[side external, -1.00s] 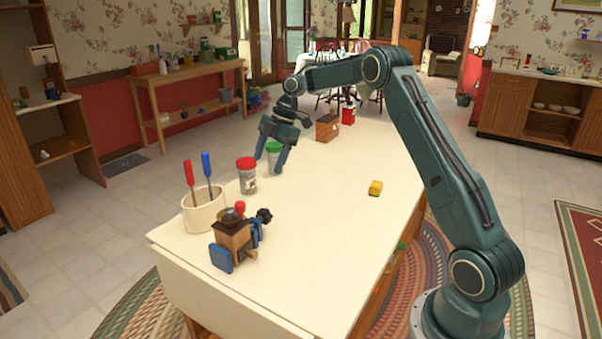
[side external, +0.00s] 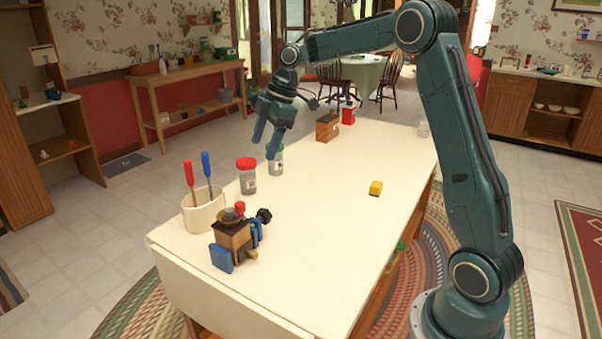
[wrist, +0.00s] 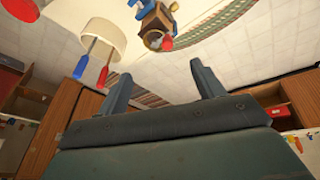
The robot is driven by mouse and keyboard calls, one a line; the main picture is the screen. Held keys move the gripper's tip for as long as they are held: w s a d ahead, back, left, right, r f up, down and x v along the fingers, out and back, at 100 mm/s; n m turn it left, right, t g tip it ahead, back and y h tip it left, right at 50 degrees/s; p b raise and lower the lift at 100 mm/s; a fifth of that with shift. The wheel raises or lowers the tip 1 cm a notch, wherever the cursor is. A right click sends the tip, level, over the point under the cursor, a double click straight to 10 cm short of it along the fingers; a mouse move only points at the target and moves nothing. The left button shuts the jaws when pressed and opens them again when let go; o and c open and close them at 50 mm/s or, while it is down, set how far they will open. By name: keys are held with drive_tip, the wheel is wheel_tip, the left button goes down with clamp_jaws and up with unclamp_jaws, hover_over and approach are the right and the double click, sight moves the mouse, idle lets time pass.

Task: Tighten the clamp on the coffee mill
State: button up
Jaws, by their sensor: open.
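The coffee mill (side external: 232,238) stands near the front left corner of the white table, with a wooden body, metal hopper and red knob on top. Blue clamp parts (side external: 221,258) show at its side and low front, and a dark knob (side external: 264,215) at its right. How tight the clamp is cannot be told. My gripper (side external: 266,148) is open and empty, above the table, well behind the mill and in front of a clear jar (side external: 276,163), hiding its top. In the wrist view my gripper (wrist: 160,78) has fingers spread, with the mill (wrist: 150,18) beyond, at the top edge.
A cream crock (side external: 203,212) with a red and a blue screwdriver stands left of the mill. A red-lidded jar (side external: 247,177) stands between mill and gripper. A wooden box (side external: 327,127) and red tin (side external: 348,115) are farther back.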

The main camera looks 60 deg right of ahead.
drive_tip(key=shift+s+a+r, duration=0.25)
drive_tip(key=shift+a, duration=0.05)
drive_tip(key=shift+c, duration=0.2)
drive_tip(key=shift+c, duration=1.3)
drive_tip(key=d+f+n+t+y, duration=0.1)
drive_tip(key=d+f+n+t, duration=0.2)
drive_tip(key=f, duration=0.6)
drive_tip(key=s+d+f+n+t+y, duration=0.1)
drive_tip(key=d+f+n+t, duration=0.2)
drive_tip(key=d+f, duration=0.2)
drive_tip(key=s+d+f+n+t+y, duration=0.1)
drive_tip(key=d+f+t, duration=0.3)
drive_tip(key=f, duration=0.8)
drive_tip(key=shift+s+d+f+n, duration=0.1)
drive_tip(key=shift+d+f+n, duration=0.25)
drive_tip(key=shift+d+n, duration=0.4)
drive_tip(key=shift+a, duration=0.15)
